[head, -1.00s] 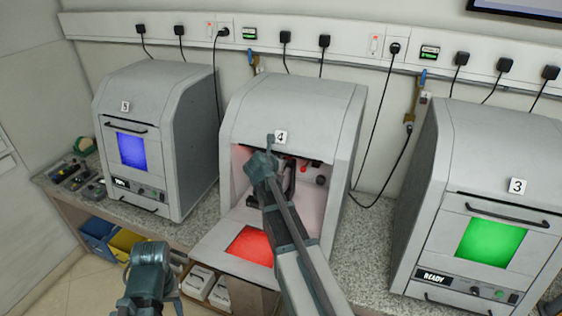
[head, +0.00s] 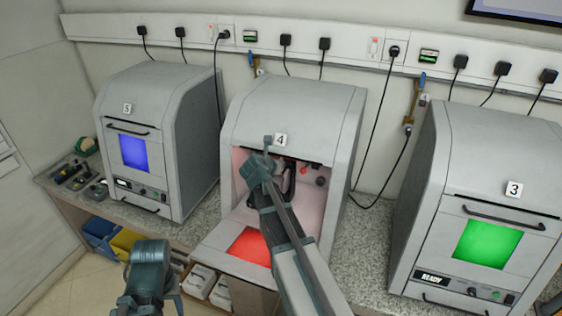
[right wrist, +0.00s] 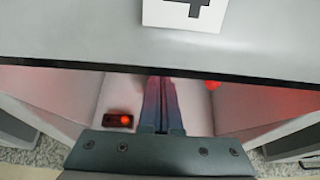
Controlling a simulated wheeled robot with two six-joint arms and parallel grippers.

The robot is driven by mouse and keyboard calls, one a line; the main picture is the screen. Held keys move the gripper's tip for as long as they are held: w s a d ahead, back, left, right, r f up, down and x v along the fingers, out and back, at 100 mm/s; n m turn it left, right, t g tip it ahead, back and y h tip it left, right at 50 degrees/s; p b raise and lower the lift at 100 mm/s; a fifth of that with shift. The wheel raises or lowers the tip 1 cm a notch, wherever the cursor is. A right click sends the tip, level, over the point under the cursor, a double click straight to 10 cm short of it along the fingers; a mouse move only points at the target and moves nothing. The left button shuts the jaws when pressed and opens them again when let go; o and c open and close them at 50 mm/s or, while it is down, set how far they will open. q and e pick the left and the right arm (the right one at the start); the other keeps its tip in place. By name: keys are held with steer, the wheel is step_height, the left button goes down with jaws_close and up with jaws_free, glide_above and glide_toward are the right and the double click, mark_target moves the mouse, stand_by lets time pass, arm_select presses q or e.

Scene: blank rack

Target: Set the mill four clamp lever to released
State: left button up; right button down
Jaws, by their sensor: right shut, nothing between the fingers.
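Mill four (head: 305,105) stands in the middle of the bench in the head view, with its front door (head: 222,238) folded down and its red-lit chamber open. My right gripper (head: 267,140) is at the upper front of the opening, below the 4 label. In the right wrist view its fingers (right wrist: 161,80) are together and empty, reaching below the hood's edge. I cannot make out the clamp lever; my right arm covers part of the chamber. My left gripper (head: 150,255) is low at the left, its fingers unclear.
Mill five (head: 160,85) stands left with a blue window, mill three (head: 490,150) right with a green window and READY display; both are closed. A small box with a red light (right wrist: 118,120) is in mill four's chamber. Bins (head: 100,235) sit below the bench.

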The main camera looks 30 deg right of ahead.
steer(key=p+v, duration=0.3)
steer(key=v, duration=0.4)
steer(key=shift+r, duration=0.15)
steer(key=shift+d, duration=0.1)
